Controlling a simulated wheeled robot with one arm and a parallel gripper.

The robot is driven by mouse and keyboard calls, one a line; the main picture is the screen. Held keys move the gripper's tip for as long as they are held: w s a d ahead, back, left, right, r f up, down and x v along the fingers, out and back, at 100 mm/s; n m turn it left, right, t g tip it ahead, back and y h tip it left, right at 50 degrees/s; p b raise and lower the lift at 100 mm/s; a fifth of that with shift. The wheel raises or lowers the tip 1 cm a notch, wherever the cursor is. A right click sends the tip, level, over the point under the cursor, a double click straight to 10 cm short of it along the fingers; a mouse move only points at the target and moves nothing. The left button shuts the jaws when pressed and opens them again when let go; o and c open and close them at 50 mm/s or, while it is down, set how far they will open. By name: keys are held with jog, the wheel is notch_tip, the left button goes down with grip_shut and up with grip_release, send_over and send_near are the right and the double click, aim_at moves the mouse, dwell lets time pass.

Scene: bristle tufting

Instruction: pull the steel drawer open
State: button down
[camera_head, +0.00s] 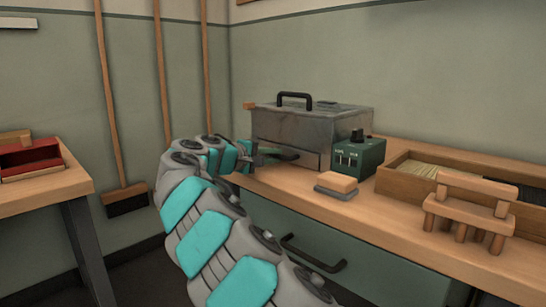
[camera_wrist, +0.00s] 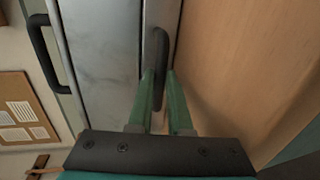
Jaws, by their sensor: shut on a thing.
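The steel drawer (camera_wrist: 152,18) is in the lower front of a grey steel box (camera_head: 290,128) on the wooden bench. Its front carries a dark bar handle (camera_wrist: 159,62), which also shows in the head view (camera_head: 284,154), partly hidden by my gripper. My gripper (camera_head: 262,157) is at the left end of this handle. In the wrist view, its two green fingers (camera_wrist: 161,82) are on either side of the handle and shut on it. The drawer front looks close against the box; I cannot tell of any small gap.
A green control box (camera_head: 360,157) and a sponge-like block (camera_head: 337,182) on a grey base stand right of the steel box. A wooden rack (camera_head: 468,207) and a tray (camera_head: 405,184) are farther right. A bench drawer handle (camera_head: 313,255) juts out below.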

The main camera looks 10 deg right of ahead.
dwell(0.5)
jog(key=f+v, duration=0.3)
jog(key=v, duration=1.1)
jog(key=shift+s+a, duration=0.2)
jog(key=shift+a, duration=0.1)
jog(key=c, duration=1.1)
grip_release()
jog(key=p+v, duration=0.1)
jog(key=v, duration=0.6)
jog(key=shift+s+a+r, duration=0.1)
jog(key=shift+s+a, duration=0.1)
jog(key=shift+a, duration=0.15)
